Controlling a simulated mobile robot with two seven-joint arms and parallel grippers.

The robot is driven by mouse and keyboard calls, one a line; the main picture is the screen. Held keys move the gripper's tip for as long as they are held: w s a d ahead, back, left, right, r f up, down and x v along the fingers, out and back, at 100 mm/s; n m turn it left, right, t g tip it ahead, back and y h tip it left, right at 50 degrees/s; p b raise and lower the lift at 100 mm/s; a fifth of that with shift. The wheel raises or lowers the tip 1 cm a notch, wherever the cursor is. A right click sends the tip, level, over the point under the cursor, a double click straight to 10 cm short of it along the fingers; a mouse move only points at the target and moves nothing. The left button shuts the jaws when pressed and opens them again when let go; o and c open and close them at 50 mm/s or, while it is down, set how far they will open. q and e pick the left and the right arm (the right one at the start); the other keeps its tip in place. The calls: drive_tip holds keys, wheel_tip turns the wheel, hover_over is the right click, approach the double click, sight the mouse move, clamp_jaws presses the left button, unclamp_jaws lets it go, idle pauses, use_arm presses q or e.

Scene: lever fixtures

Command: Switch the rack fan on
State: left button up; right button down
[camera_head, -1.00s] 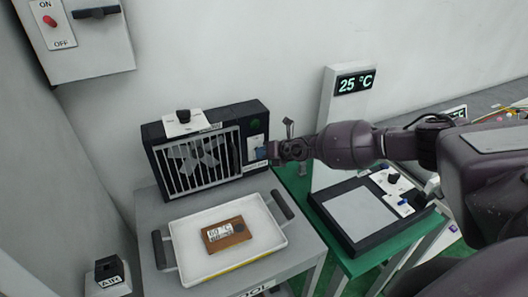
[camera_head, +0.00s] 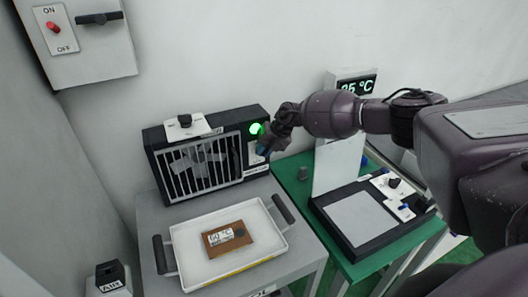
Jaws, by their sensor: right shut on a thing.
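The rack fan (camera_head: 200,160) is a black box with a light grille, standing at the back of the grey table. A round green lamp (camera_head: 256,129) glows at its upper right. A pale switch plate (camera_head: 254,153) is below the lamp, partly hidden by my right gripper. My right gripper (camera_head: 264,149) is at this plate, tilted down from the upper right, shut on a small switch lever that it mostly hides. Some blue shows at the fingertips. A knob on a white plate (camera_head: 185,121) sits on top of the fan. My left gripper is not in view.
A white tray (camera_head: 190,270) with a brown block stands in front of the fan. A black-framed panel (camera_head: 345,245) with knobs is on the green table at right. A temperature display (camera_head: 357,86) is partly behind my arm. A wall box (camera_head: 88,62) is upper left.

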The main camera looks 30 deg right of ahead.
idle(0.3)
drive_tip(key=c, duration=1.1)
unclamp_jaws()
drive_tip(key=shift+r, duration=0.1)
drive_tip(key=b+v, duration=0.1)
drive_tip(key=v, duration=0.9)
drive_tip(key=shift+r, duration=0.35)
drive_tip(key=shift+d, duration=0.15)
